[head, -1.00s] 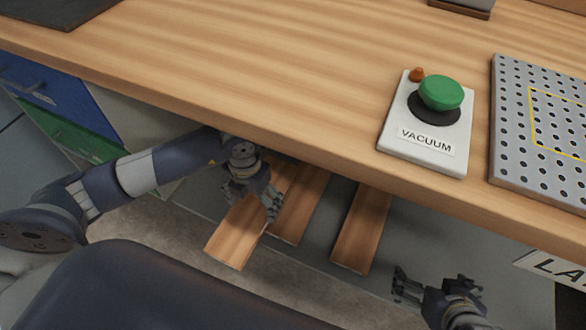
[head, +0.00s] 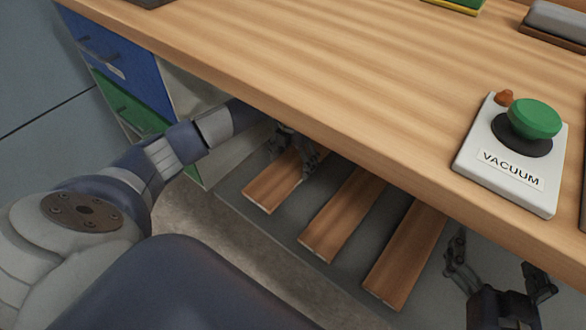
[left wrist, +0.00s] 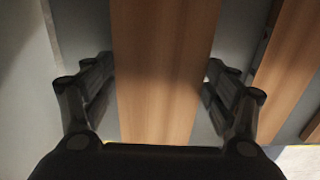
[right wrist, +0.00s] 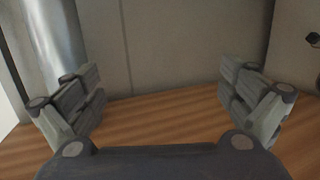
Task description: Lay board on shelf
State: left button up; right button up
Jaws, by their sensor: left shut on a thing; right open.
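Three wooden boards show under the worktop in the head view: a left board (head: 272,190), a middle board (head: 338,220) and a right board (head: 402,262). They lie side by side with gaps on the grey lower shelf (head: 290,232). My left gripper (head: 296,150) is shut on the left board, its fingers at the two long edges. In the left wrist view this board (left wrist: 160,60) runs between the fingers, with another board (left wrist: 290,70) to its right. The boards' far ends are hidden under the worktop. My right gripper (head: 500,268) is open and empty, right of the right board.
The wooden worktop (head: 330,90) overhangs the shelf and hides its back. A vacuum switch (head: 510,155) with a green button stands on it. Blue and green drawers (head: 120,75) are at the left. The right wrist view shows a wooden surface (right wrist: 160,115) and grey panels.

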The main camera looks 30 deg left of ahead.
aim_at(293, 163)
pick_arm(q)
notch_tip(293, 163, down, 3)
jog(key=shift+f+b, duration=0.15)
jog(key=shift+b, duration=0.5)
pick_arm(e)
notch_tip(293, 163, up, 7)
jog(key=t+y, duration=0.1)
jog(key=t, duration=0.2)
jog(key=shift+a+f+t, duration=0.2)
jog(key=shift+a+t, duration=0.2)
jog(key=shift+a, duration=0.05)
pick_arm(q)
jog(key=shift+f, duration=0.1)
pick_arm(e)
jog(key=shift+w, duration=0.1)
pick_arm(q)
jog(key=o, duration=1.3)
jog(key=shift+f, duration=0.1)
pick_arm(e)
jog(key=shift+r, duration=0.25)
jog(key=shift+f, duration=0.1)
